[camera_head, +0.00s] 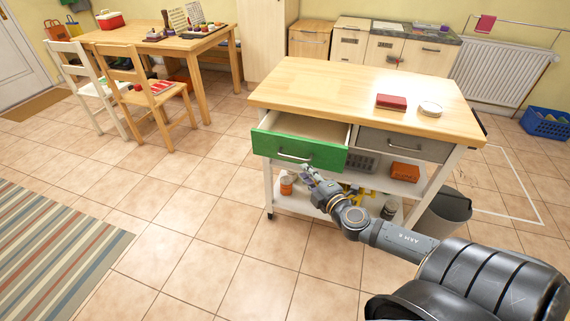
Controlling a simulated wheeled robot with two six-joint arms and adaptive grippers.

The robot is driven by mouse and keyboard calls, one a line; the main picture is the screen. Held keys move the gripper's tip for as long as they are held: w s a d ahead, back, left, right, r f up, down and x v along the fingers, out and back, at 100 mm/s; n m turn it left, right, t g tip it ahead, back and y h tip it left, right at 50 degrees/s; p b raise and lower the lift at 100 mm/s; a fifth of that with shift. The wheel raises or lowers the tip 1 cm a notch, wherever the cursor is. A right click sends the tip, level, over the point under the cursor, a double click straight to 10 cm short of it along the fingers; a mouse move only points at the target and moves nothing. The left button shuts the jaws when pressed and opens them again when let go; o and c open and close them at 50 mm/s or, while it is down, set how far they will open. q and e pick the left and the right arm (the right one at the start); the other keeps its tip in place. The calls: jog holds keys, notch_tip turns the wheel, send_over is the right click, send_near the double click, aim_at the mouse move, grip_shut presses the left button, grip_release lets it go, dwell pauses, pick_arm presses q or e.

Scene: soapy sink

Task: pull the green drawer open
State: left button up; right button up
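The green drawer (318,152) is on the left of the kitchen island (345,85) and stands pulled out, with its pale inside showing and looking empty. Its metal bar handle (294,157) is on the green front. My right gripper (308,173) is small in the picture, just below and right of the handle, in front of the lower shelves. It looks apart from the handle, but contact is hard to judge. Its fingers are too small to tell open from shut. My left gripper is not in view.
A grey drawer (405,145) beside the green one is closed. A red box (391,102) and a white round dish (431,109) lie on the island top. A grey bin (447,212) stands at its right.

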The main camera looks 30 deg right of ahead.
aim_at(292, 158)
jog(key=w, duration=0.4)
jog(key=shift+d+f+b, duration=0.15)
jog(key=shift+d+b, duration=0.15)
jog(key=shift+d, duration=0.1)
jog(key=w, duration=0.1)
jog(key=w+p, duration=0.1)
jog(key=w, duration=0.2)
jog(key=shift+w+d+f, duration=0.15)
jog(key=shift+w+f, duration=0.15)
jog(key=shift+w, duration=0.1)
jog(key=shift+w+f, duration=0.2)
jog(key=shift+w, duration=0.45)
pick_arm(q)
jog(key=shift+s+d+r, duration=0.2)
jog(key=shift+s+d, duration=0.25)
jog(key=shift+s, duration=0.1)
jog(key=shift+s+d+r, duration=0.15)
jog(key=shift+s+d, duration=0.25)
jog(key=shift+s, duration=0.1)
pick_arm(e)
jog(key=shift+c, duration=0.5)
grip_shut()
